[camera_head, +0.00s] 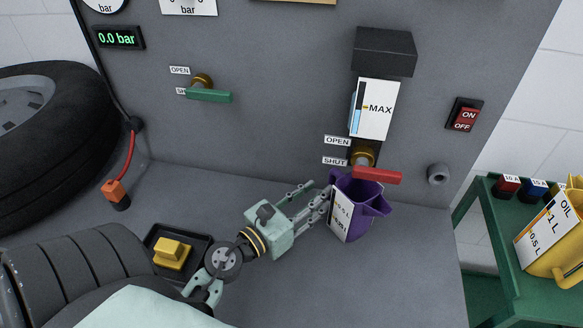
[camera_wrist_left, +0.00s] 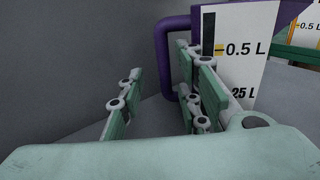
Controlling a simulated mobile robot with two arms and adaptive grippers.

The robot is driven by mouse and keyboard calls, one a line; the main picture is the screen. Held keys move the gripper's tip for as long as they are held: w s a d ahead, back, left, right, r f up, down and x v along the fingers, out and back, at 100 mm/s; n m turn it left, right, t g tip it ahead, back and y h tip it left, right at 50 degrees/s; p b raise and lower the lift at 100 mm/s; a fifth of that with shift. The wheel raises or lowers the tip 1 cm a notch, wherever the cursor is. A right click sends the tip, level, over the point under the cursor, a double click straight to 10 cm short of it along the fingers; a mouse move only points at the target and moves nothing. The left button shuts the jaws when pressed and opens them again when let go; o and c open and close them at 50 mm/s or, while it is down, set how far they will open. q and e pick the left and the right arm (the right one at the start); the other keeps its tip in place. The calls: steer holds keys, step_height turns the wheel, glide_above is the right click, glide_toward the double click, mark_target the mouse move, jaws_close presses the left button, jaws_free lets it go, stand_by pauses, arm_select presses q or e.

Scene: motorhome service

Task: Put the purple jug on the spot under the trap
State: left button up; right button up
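The purple jug (camera_head: 376,194) with a white scale label stands on the grey surface below the brass tap (camera_head: 362,155) with the red lever (camera_head: 377,177). No marked spot shows; any mark beneath the jug is hidden. My left gripper (camera_head: 318,198) reaches the jug's left, handle side with its fingers spread. In the left wrist view, the jug's purple handle (camera_wrist_left: 162,50) lies between the fingers of my left gripper (camera_wrist_left: 160,85), which look apart and not closed on it. Whether a finger touches the handle I cannot tell. My right gripper is not in view.
A white MAX gauge (camera_head: 375,108) hangs above the tap. A green lever (camera_head: 209,96) is on the wall at left. A black tray with a yellow block (camera_head: 172,253) sits near my left arm. A yellow oil jug (camera_head: 560,240) stands on a green cart (camera_head: 490,245) at right.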

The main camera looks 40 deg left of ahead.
arm_select(q)
steer(key=s+b, duration=0.1)
steer(key=s, duration=0.1)
steer(key=s+b, duration=0.1)
steer(key=s, duration=0.1)
steer(key=s+a+b, duration=0.1)
steer(key=s, duration=0.1)
steer(key=shift+s+f, duration=0.2)
steer(key=shift+s, duration=0.2)
steer(key=shift+s+r+b, duration=0.15)
steer(key=shift+s+b, duration=0.25)
steer(key=shift+s, duration=0.1)
